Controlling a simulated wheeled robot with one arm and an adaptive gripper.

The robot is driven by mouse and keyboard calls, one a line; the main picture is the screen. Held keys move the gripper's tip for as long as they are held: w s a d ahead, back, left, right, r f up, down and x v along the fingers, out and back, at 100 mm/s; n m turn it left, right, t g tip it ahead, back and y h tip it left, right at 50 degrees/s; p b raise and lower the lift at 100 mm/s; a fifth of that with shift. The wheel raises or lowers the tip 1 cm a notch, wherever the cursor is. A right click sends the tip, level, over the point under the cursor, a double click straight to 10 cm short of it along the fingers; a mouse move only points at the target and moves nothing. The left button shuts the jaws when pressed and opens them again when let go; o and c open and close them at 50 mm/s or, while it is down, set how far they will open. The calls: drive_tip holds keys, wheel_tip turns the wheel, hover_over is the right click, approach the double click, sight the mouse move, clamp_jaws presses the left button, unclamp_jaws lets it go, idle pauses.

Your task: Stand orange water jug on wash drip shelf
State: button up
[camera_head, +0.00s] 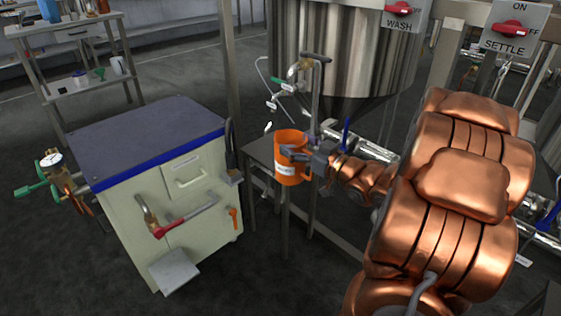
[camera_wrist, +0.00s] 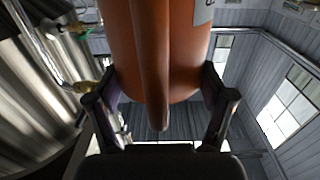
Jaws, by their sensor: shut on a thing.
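The orange water jug (camera_head: 289,145) is upright in the middle of the head view, with a pale label on its side. My gripper (camera_head: 314,160) reaches it from the right and is shut on its handle. In the wrist view the jug (camera_wrist: 188,60) fills the top, and its handle runs down between the two fingers (camera_wrist: 160,112). A small dark shelf on metal legs (camera_head: 259,149), likely the wash drip shelf, shows just left of the jug and under the WASH tank. The jug overlaps its right part. I cannot tell whether the jug's base touches it.
A steel tank (camera_head: 345,50) with a pipe and valve (camera_head: 305,68) stands behind the jug. A pale cabinet (camera_head: 180,190) with a dark top is at left. WASH (camera_head: 398,10) and SETTLE (camera_head: 514,30) panels are at upper right. Floor in front is clear.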

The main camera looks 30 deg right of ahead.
drive_tip(key=shift+w+d+p, duration=0.2)
drive_tip(key=shift+p, duration=0.45)
drive_tip(key=shift+w+d+p, duration=0.25)
drive_tip(key=shift+w+p, duration=0.35)
drive_tip(key=shift+p, duration=0.2)
drive_tip(key=w+d+f+b, duration=0.1)
drive_tip(key=w+d+f, duration=0.1)
drive_tip(key=w, duration=0.4)
drive_tip(key=w+d+f+b, duration=0.2)
drive_tip(key=w+d+f, duration=0.1)
drive_tip(key=w, duration=0.3)
drive_tip(key=shift+d+f, duration=0.15)
drive_tip(key=shift+d, duration=0.65)
drive_tip(key=shift+w+f, duration=0.1)
drive_tip(key=o, duration=1.7)
